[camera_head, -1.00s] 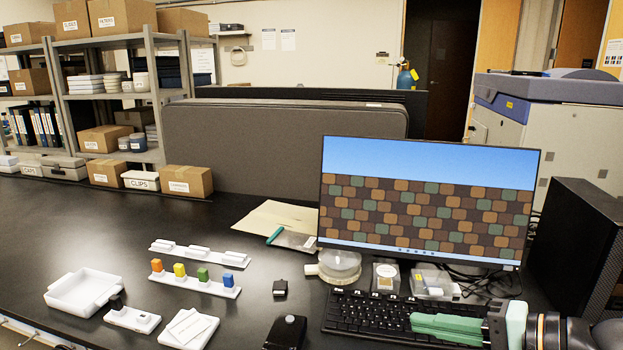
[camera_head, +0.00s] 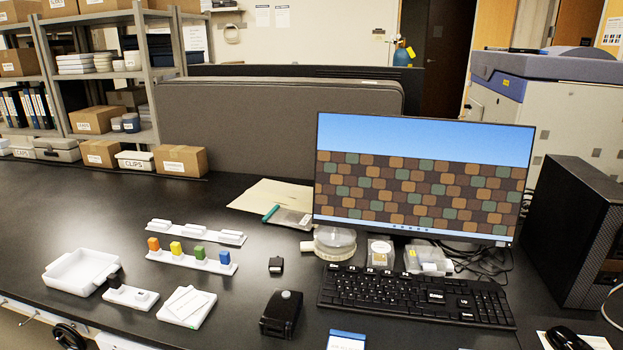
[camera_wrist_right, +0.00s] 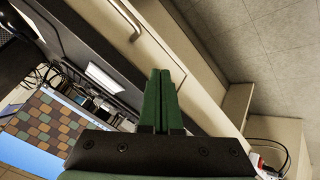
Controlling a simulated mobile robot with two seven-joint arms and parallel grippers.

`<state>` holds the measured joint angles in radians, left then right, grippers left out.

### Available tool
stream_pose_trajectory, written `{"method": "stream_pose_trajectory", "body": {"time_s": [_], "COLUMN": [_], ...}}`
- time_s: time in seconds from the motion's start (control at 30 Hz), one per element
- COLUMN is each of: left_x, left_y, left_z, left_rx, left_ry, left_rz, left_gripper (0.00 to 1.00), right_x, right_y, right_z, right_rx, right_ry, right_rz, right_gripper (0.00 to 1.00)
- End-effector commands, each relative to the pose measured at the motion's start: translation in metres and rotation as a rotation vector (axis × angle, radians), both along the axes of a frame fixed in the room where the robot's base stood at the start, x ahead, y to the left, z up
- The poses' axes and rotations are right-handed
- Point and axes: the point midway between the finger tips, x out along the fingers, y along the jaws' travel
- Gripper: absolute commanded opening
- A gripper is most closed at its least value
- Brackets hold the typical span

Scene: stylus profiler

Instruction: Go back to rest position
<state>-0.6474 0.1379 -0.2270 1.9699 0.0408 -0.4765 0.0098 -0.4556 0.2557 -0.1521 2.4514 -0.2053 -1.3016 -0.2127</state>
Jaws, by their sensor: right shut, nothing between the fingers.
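My right gripper (camera_wrist_right: 157,102) shows in the right wrist view. Its two green fingers are pressed together with nothing between them. Behind it are a cabinet front with a handle, the floor, and the tilted monitor (camera_wrist_right: 45,120) at lower left. Neither gripper shows in the head view now.
In the head view a black bench (camera_head: 80,225) carries a monitor (camera_head: 420,185), a keyboard (camera_head: 415,295), a white tray (camera_head: 58,285), a rack with coloured blocks (camera_head: 190,262), and a black device (camera_head: 282,313). A dark computer tower (camera_head: 580,230) stands at right.

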Motion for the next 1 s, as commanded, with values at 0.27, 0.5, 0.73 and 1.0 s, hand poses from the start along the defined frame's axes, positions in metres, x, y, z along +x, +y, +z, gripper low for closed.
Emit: {"method": "stream_pose_trajectory", "body": {"time_s": [0.27, 0.5, 0.73, 1.0], "left_x": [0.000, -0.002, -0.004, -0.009], "left_y": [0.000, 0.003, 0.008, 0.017], "left_z": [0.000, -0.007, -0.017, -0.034], "left_rx": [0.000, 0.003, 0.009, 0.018], "left_ry": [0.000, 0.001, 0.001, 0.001], "left_rz": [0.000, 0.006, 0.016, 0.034], "left_gripper": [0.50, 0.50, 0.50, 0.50], "right_x": [-0.081, -0.084, -0.065, -0.054], "right_y": [0.034, 0.050, 0.061, 0.079], "right_z": [-0.048, -0.079, -0.114, -0.169], "right_rx": [0.300, 0.383, 0.429, 0.516], "right_ry": [0.321, 0.331, 0.226, 0.045], "right_rz": [-0.217, -0.238, -0.196, -0.134], "right_gripper": [0.00, 0.00, 0.00, 0.00]}}
